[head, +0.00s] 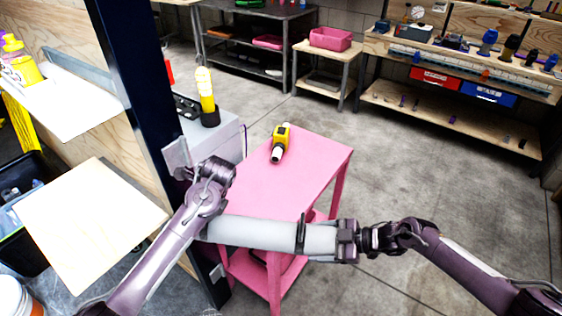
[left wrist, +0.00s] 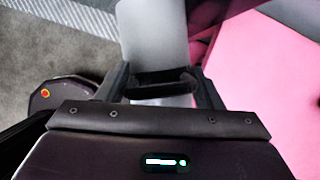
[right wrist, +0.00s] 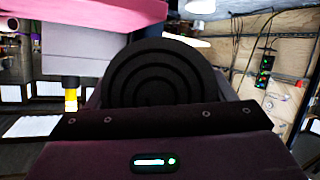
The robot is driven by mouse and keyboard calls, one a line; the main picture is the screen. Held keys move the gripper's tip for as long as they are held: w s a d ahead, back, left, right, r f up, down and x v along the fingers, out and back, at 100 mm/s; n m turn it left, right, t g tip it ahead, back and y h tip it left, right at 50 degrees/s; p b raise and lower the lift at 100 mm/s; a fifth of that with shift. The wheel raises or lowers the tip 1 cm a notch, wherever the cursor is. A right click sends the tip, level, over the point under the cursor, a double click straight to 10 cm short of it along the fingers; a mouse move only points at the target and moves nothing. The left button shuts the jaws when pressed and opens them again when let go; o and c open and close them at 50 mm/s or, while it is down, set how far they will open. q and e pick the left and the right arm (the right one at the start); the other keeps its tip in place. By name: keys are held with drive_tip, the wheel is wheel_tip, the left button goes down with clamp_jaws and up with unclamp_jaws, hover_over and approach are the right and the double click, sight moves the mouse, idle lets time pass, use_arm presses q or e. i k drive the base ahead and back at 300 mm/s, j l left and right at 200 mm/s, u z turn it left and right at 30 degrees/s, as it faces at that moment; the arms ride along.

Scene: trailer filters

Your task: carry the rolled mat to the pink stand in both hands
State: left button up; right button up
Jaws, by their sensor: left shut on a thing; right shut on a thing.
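The rolled mat (head: 262,233) is a grey cylinder with a dark strap, held roughly level across the front part of the pink stand (head: 312,165). My right gripper (head: 347,241) is shut on its right end; the mat's dark spiral end (right wrist: 155,78) faces the right wrist camera between the fingers. My left gripper (left wrist: 163,88) is shut around the mat near its left end, by a dark strap. In the head view my left forearm and wrist partly cover that end. I cannot tell whether the mat touches the stand.
A yellow and black tool (head: 281,142) lies on the far part of the pink top. A grey cabinet (head: 222,138) with a yellow flashlight-like item (head: 206,95) and a dark post (head: 145,100) stand close on the left. The concrete floor to the right is clear.

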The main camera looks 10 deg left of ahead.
sight(290, 187)
drive_tip(key=i+l+u, duration=0.3)
drive_tip(key=i+l, duration=0.2)
drive_tip(key=l, duration=0.2)
drive_tip(key=i+l+u, duration=0.15)
drive_tip(key=l, duration=0.25)
drive_tip(key=i+l+u, duration=0.2)
drive_tip(key=i+l, duration=0.1)
drive_tip(key=l, duration=0.1)
